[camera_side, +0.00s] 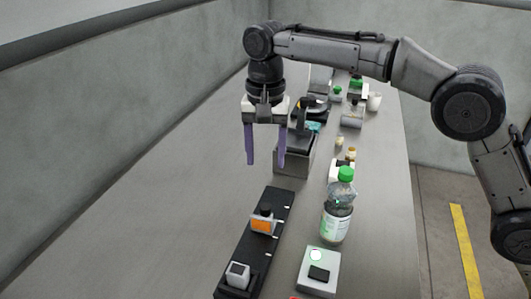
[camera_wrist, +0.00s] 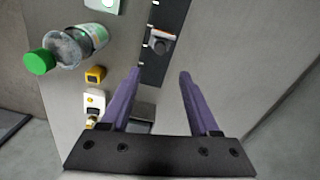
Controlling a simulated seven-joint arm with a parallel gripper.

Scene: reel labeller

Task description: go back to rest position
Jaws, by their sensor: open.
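My gripper (camera_side: 265,160) hangs from the arm above the grey table (camera_side: 178,170), with its two purple fingers pointing down. The fingers are apart with nothing between them. In the wrist view the gripper (camera_wrist: 160,75) also shows its two purple fingers spread and empty. The finger tips are above the table surface, near the far end of a black rail (camera_side: 242,245) and beside a grey box-like device (camera_side: 294,157).
A bottle with a green cap (camera_side: 337,215) stands right of the rail. A white box with a lit green button (camera_side: 318,268) is in front of it. An orange-faced block (camera_side: 262,224) sits on the rail. Several small items line the table's far right. The table's left is clear.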

